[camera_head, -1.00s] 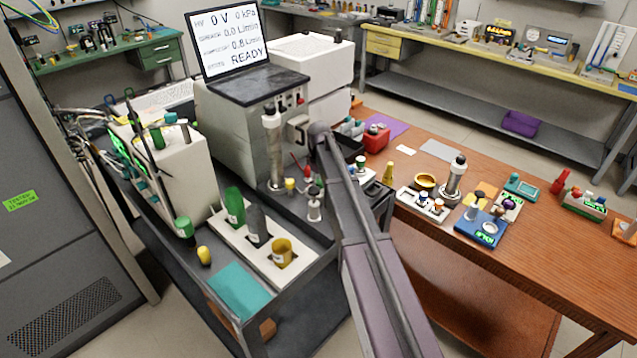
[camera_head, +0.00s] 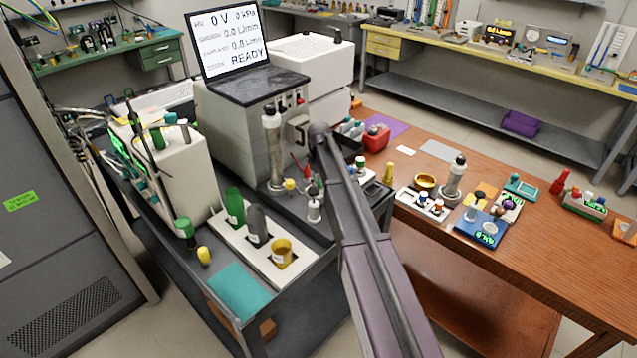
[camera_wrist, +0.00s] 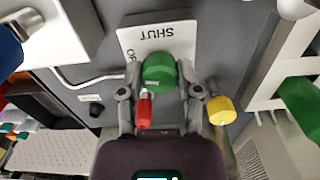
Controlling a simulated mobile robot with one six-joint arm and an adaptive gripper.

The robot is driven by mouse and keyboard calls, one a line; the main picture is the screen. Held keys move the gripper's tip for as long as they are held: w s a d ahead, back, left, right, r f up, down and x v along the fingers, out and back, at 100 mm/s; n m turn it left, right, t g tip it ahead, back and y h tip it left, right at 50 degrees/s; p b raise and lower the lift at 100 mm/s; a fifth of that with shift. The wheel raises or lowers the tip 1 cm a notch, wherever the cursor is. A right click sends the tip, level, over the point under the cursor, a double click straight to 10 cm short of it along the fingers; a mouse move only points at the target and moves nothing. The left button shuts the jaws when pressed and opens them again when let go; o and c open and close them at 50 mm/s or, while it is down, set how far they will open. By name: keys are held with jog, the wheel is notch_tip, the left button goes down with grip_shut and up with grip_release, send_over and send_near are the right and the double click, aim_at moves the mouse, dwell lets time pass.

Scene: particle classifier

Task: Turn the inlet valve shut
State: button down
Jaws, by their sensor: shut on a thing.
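The inlet valve has a round green top (camera_wrist: 159,72) and a short red-tipped handle (camera_wrist: 144,110) in the wrist view. A white plate (camera_wrist: 185,42) behind it reads SHUT, upside down, with part of a second word at its left edge. My gripper (camera_wrist: 160,95) has its grey fingers on both sides of the valve and is shut on it. The red tip points towards my palm, away from the SHUT word. Exact finger contact is hidden. In the head view my arm covers most of the gripper and valve.
A yellow knob (camera_wrist: 220,110) stands close to the right finger. A laptop (camera_head: 235,50) reading READY sits on the grey cabinet behind. The cart carries a white rack (camera_head: 225,225) with bottles. A wooden bench (camera_head: 400,165) with small items lies to the right.

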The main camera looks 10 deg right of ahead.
jog(key=m, duration=0.4)
jog(key=shift+s+a, duration=0.1)
jog(key=shift+s, duration=0.1)
jog(key=m, duration=0.7)
jog(key=shift+m, duration=2.2)
jog(key=shift+c, duration=1.5)
grip_release()
jog(key=shift+w, duration=0.15)
